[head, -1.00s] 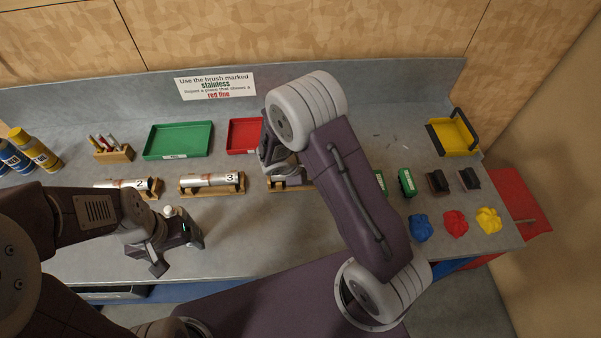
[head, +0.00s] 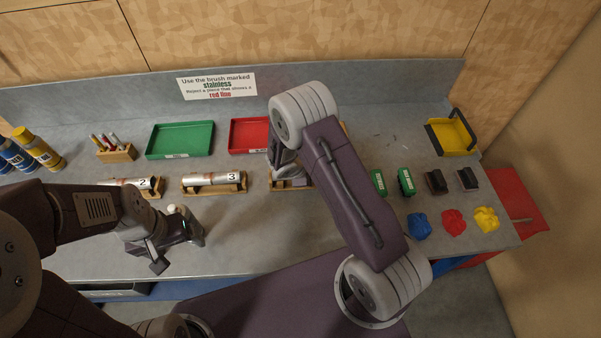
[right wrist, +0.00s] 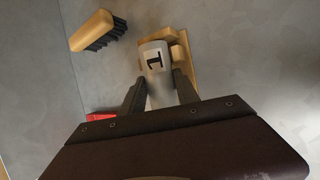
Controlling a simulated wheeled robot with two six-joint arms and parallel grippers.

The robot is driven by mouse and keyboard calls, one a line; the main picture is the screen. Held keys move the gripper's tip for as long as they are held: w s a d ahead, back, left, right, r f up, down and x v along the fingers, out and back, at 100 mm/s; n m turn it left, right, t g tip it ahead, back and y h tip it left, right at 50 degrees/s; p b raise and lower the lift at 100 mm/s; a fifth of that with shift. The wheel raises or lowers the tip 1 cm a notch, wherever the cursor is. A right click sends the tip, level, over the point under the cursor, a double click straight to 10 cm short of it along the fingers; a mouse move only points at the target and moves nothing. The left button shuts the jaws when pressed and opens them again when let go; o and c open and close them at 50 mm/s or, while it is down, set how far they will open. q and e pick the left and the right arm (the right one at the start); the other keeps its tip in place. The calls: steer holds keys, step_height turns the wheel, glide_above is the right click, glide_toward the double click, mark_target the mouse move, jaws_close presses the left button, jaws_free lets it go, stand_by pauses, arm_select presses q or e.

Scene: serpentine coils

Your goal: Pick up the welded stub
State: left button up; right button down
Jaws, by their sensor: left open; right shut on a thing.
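The welded stub (right wrist: 155,58) marked 1 is a pale metal cylinder in the right wrist view. My right gripper (right wrist: 159,84) is shut on it, one dark finger on each side. A wooden cradle (right wrist: 180,58) shows beside and behind the stub; I cannot tell whether they touch. In the head view my right arm hides most of the stub, and the cradle (head: 291,187) shows below the wrist. Two more stubs, marked 2 (head: 133,182) and 3 (head: 212,178), lie in wooden cradles. My left gripper (head: 180,251) is open and empty over the front of the bench.
A green tray (head: 180,155) and a red tray (head: 247,149) stand behind the cradles. A wooden brush (right wrist: 93,31) lies near the stub. Green and dark blocks (head: 406,182), coloured lumps (head: 454,223) and a yellow tray (head: 452,151) are at right. Bottles (head: 40,152) stand at left.

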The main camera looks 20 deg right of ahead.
steer(key=shift+r, duration=0.1)
steer(key=shift+w+r, duration=0.1)
steer(key=shift+r, duration=0.15)
step_height(320, 180, up, 3)
steer(key=s+d+r+b, duration=0.3)
steer(key=s+r, duration=0.4)
steer(key=s, duration=0.4)
steer(key=shift+d+r+b, duration=0.15)
steer(key=shift+d+b, duration=0.15)
steer(key=shift+d, duration=0.5)
